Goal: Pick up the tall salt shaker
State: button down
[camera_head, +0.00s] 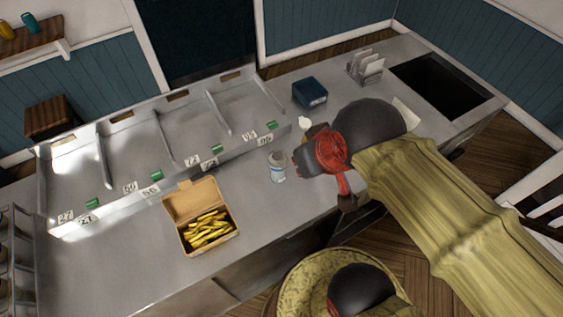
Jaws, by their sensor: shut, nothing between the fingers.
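A small shaker (278,166) with a clear-looking body and a pale top stands upright on the steel counter, just left of my gripper. A second small white-topped item (304,123) stands behind it, partly hidden by my gripper, and I cannot tell what it is. My gripper (346,199), red with dark tips, is at the counter's front edge, right of the shaker and apart from it. It is shut and holds nothing. The black wrist hides part of the counter behind it.
An open cardboard box of fries (181,207) stands left of the shaker. A divided steel tray (75,185) with number cards runs along the back left. A dark blue box (310,92), a metal rack (365,66) and a sunken basin (440,85) are at the back right.

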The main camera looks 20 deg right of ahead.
aim_at(278, 175)
jog(key=k+j+u, duration=0.65)
jog(key=j, duration=0.3)
